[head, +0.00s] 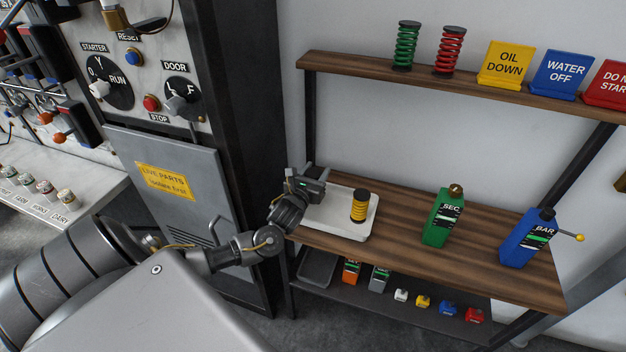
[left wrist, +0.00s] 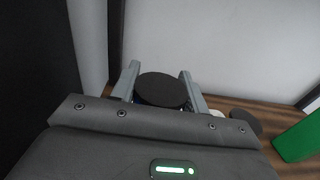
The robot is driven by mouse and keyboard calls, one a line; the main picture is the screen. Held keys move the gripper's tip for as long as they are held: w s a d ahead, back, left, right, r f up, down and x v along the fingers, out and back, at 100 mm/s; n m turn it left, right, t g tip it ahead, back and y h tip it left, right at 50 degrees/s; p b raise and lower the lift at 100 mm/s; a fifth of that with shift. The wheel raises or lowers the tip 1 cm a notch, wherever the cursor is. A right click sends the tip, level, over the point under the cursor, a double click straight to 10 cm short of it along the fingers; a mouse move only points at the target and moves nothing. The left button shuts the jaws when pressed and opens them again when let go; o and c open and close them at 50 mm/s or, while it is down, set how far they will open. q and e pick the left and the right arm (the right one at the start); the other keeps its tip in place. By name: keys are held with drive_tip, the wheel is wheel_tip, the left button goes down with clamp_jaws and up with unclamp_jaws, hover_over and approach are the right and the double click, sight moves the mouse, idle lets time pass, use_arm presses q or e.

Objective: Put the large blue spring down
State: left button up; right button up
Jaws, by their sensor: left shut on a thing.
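My left gripper (head: 318,178) is over the left end of the white tray (head: 337,222) on the wooden worktop. In the left wrist view its two fingers (left wrist: 158,84) are closed on the sides of a thing with a round black top (left wrist: 161,90), which I take for the large blue spring. Only a trace of blue shows under that top. In the head view the gripper hides the spring, so I cannot tell whether its foot touches the tray. My right gripper is not in view.
A yellow spring with a black cap (head: 359,206) stands on the tray, right of the gripper. A green can (head: 441,220) and a blue can (head: 523,240) stand farther right. A green spring (head: 405,48) and a red spring (head: 447,52) stand on the upper shelf.

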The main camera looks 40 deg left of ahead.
use_arm(q)
drive_tip(key=shift+w+a+f, duration=0.25)
drive_tip(key=shift+a+f, duration=0.3)
drive_tip(key=shift+f, duration=0.15)
drive_tip(key=shift+f+p, duration=0.45)
drive_tip(key=shift+f, duration=1.05)
drive_tip(key=shift+f, duration=0.1)
drive_tip(key=o, duration=1.2)
drive_tip(key=shift+d, duration=0.1)
drive_tip(key=shift+s, duration=0.1)
drive_tip(key=b+v, duration=0.1)
drive_tip(key=v, duration=1.1)
